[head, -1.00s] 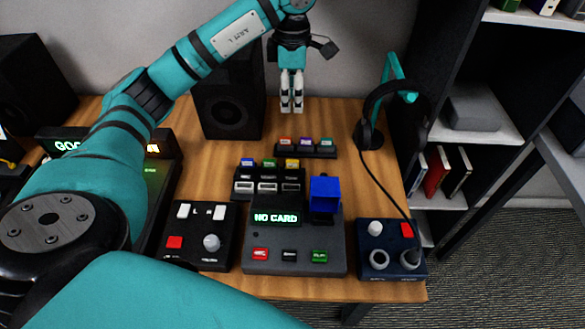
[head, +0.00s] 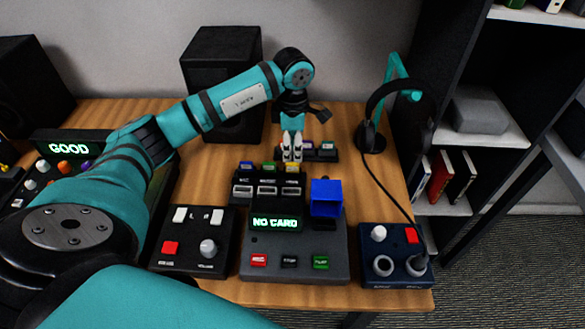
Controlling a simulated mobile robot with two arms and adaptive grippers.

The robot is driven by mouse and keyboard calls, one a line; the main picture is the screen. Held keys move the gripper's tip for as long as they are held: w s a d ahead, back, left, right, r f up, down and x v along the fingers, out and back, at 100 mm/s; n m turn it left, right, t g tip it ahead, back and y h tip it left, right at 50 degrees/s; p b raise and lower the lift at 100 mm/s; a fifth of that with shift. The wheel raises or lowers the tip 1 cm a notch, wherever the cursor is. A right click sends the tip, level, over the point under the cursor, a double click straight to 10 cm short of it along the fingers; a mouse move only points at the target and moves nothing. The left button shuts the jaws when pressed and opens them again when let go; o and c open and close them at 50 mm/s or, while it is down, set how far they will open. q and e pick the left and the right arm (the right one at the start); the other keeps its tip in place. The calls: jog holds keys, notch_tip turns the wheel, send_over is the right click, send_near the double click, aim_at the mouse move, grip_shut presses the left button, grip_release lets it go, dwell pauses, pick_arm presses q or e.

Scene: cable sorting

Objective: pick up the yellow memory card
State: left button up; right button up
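The yellow memory card (head: 292,168) stands at the right end of a row with a blue card (head: 246,166) and a green card (head: 269,166) in the black card holder (head: 243,188). My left gripper (head: 291,156) points down, with its white fingertips right at or just above and behind the yellow card. The fingers are close together. I cannot tell whether they straddle or touch the card. My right gripper is not in view.
A second card rack (head: 320,157) stands behind, partly hidden by my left gripper. In front is a console (head: 290,267) reading "NO CARD" with a blue block (head: 326,197). A headset stand (head: 396,75) is at the right and a speaker (head: 205,62) is at the back.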

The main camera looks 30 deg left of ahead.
aim_at(293, 164)
pick_arm(q)
jog(key=shift+f+p, duration=0.45)
jog(key=shift+f, duration=2.45)
grip_shut()
